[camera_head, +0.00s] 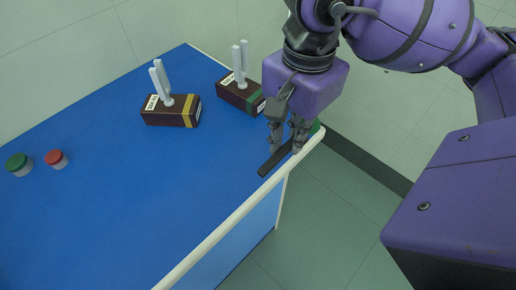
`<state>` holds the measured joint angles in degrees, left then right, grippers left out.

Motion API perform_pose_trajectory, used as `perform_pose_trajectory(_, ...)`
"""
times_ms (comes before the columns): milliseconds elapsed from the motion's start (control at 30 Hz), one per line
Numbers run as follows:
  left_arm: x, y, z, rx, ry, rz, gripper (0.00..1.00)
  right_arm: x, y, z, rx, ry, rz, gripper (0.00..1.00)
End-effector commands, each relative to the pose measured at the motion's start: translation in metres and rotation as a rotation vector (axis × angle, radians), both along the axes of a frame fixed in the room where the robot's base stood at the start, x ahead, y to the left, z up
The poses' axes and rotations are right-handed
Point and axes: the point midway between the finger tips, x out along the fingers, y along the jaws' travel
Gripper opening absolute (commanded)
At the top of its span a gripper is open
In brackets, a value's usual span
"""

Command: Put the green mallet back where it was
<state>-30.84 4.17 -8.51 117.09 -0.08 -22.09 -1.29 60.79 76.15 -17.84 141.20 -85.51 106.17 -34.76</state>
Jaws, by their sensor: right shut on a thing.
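My right gripper (285,148) points down at the right edge of the blue bench and is shut on the green mallet. The mallet's dark handle (272,164) sticks out on the near left side of the fingers. A bit of its green head (316,127) shows to the right behind the fingers, and the rest is hidden. I cannot tell whether the mallet touches the bench top. My left gripper is not in view.
On the blue bench (150,215) stand a tuning fork box with a green stripe (237,94), close left of my gripper, and one with a yellow stripe (166,112). Jars with green (17,162) and red (54,157) lids stand far left. The bench middle is clear.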

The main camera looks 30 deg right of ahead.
Motion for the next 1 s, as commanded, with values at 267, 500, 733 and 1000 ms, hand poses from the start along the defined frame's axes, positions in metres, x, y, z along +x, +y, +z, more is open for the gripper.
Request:
perform_pose_trajectory(267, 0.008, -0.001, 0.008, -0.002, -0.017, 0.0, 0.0, 0.035, 0.045, -0.033, 0.003, -0.002, 0.003, 0.0)
perform_pose_trajectory(500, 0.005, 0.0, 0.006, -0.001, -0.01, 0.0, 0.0, 0.051, 0.064, -0.062, 0.002, -0.007, 0.001, 0.0)
perform_pose_trajectory(733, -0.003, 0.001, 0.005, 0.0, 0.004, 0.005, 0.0, 0.057, 0.072, -0.085, -0.001, -0.003, -0.001, 0.0)
perform_pose_trajectory(1000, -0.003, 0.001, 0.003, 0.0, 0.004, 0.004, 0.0, 0.058, 0.072, -0.106, 0.001, -0.007, 0.001, 0.0)
